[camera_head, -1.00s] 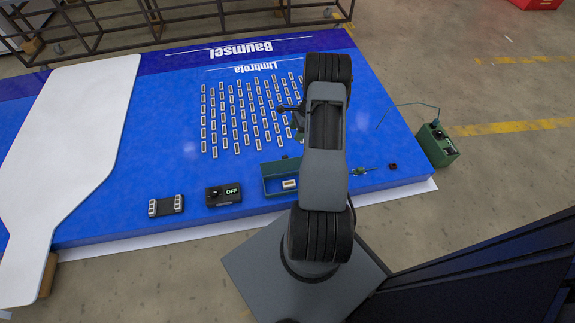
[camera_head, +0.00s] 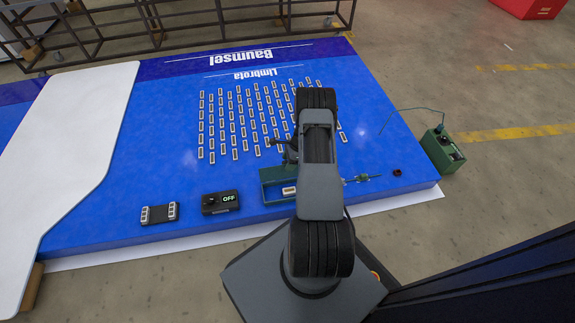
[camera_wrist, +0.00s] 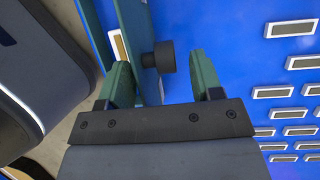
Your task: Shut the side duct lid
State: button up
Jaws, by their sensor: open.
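The green side duct (camera_head: 272,194) sits at the near edge of the blue lightbox panel, partly hidden by my arm, with a pale LED module (camera_head: 289,190) inside. In the wrist view, the green lid (camera_wrist: 137,40) is a thin plate seen nearly edge-on, with a round black knob (camera_wrist: 165,57) on its right face. The lid appears to stand up beside the open duct, whose module (camera_wrist: 119,46) shows. My gripper (camera_wrist: 161,72) is open, with one green finger on each side of the knob. Whether a finger touches the lid is unclear.
Rows of LED modules (camera_head: 245,115) cover the panel behind the duct. An OFF switch box (camera_head: 220,202) and a black block (camera_head: 159,214) lie to the left. A small green tool (camera_head: 362,178) and black ring (camera_head: 397,172) lie right. A green box (camera_head: 441,150) stands on the floor.

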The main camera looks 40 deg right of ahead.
jog(key=shift+a+f, duration=0.15)
jog(key=shift+f, duration=0.3)
jog(key=shift+c, duration=0.3)
grip_shut()
